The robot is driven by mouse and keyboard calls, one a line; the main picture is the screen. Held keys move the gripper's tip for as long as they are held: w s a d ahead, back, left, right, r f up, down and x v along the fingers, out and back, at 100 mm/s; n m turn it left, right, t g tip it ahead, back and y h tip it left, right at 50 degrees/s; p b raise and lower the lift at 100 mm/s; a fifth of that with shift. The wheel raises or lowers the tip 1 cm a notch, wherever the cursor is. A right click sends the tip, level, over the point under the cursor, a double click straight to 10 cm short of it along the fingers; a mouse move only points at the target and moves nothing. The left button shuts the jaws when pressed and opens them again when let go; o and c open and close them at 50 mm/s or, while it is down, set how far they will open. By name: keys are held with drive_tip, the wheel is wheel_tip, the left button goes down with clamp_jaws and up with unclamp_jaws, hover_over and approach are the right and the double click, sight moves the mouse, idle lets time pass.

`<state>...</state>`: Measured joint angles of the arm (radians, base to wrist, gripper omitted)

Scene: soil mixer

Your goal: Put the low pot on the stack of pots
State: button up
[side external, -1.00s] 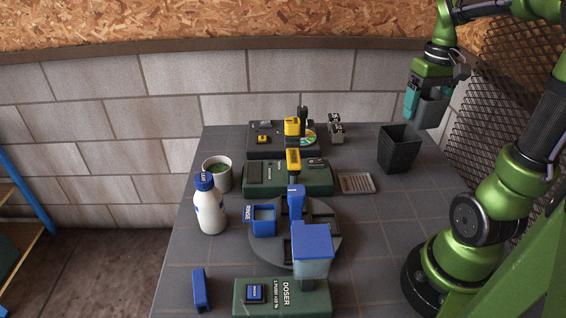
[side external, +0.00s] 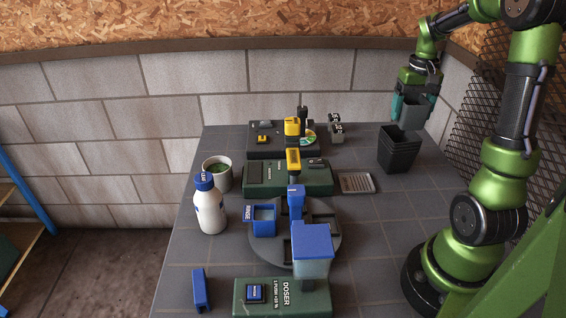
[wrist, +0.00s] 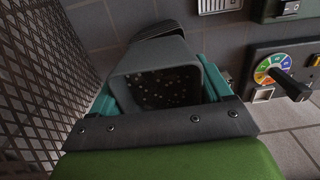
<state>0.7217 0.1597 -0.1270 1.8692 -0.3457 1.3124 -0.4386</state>
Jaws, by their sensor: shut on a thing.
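The stack of pots (side external: 398,155) is dark grey, square and tapered, and stands upright at the back right of the table. My gripper (side external: 411,105) is shut on a grey square pot (side external: 411,116), the low pot, and holds it at the upper right of the stack. The pot's lower edge overlaps the stack's rim in the side view; I cannot tell if they touch. In the wrist view the held pot (wrist: 160,88) shows its open mouth with holes in its base, between the teal fingers. Part of the stack (wrist: 160,30) shows beyond it, mostly hidden.
A grey slotted tray (side external: 357,183) lies left of the stack. A mesh panel (side external: 475,150) stands close on the right. A device with a coloured dial (wrist: 280,68) is at the right of the wrist view. Table in front of the stack is clear.

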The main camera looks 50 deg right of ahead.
drive_tip(key=shift+w+d, duration=0.55)
drive_tip(key=shift+d, duration=0.05)
drive_tip(key=shift+w+d+f, duration=0.15)
drive_tip(key=shift+f, duration=0.8)
drive_tip(key=shift+w+d+f, duration=0.1)
drive_tip(key=shift+f, duration=0.8)
drive_tip(key=shift+f, duration=0.1)
drive_tip(key=shift+f, duration=0.15)
drive_tip(key=o, duration=1)
drive_tip(key=shift+r, duration=0.2)
